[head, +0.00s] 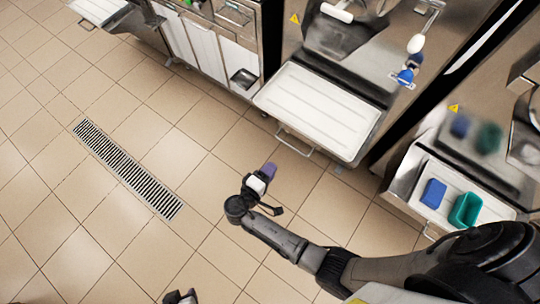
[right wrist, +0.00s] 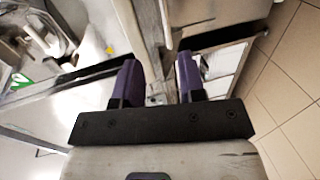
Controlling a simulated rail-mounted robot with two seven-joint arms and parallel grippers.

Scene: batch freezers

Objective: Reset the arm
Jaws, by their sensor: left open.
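My right arm reaches in from the lower right of the head view. Its gripper (head: 268,171) has purple fingers and hangs over the tiled floor, in front of the white tray. In the right wrist view, the two purple fingers of the right gripper (right wrist: 158,72) stand apart with nothing between them. Of my left gripper (head: 180,297), only a small dark part shows at the bottom edge of the head view, over the floor. No held object shows there.
A steel freezer front carries a white tray (head: 318,110) with a wire handle. At the right, another tray holds a blue block (head: 433,193) and a teal container (head: 465,210). A floor drain (head: 125,168) lies at the left. The tiled floor (head: 60,220) around it is clear.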

